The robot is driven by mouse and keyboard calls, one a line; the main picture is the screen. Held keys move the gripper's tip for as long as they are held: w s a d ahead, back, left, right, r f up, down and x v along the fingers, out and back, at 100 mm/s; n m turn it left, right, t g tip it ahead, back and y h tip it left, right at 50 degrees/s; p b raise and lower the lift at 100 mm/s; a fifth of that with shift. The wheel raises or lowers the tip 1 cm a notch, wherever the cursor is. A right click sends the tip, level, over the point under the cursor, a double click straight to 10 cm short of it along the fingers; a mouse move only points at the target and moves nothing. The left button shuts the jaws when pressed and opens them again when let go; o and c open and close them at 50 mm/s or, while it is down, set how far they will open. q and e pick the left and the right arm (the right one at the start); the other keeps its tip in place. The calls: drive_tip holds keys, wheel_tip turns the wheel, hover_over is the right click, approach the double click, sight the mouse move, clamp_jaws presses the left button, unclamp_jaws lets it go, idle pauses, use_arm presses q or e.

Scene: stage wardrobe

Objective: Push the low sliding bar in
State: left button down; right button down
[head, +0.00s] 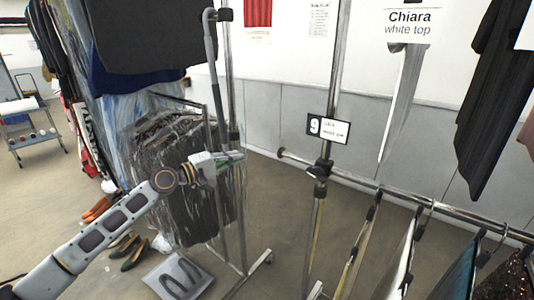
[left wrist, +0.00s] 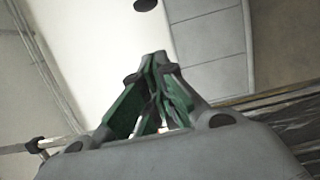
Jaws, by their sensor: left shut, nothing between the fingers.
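The low sliding bar (head: 400,206) is a metal rail that runs from the right edge of the head view to the upright post. It passes a dark clamp (head: 320,168) there, and its dark-capped end sticks out a short way left of the post. My left gripper (head: 241,156) is shut and empty, pointing right toward that end, with a visible gap between. In the left wrist view its green fingers (left wrist: 155,62) meet at the tips with nothing held. I cannot clearly identify the bar in that view. My right gripper is not in view.
Clothes hang on hangers from the low bar at right. A rack with a plastic-covered dark garment (head: 180,150) stands just behind my left gripper. A number 9 sign (head: 328,129) hangs on the post.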

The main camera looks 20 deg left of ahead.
use_arm(q)
drive_tip(key=shift+w, duration=0.1)
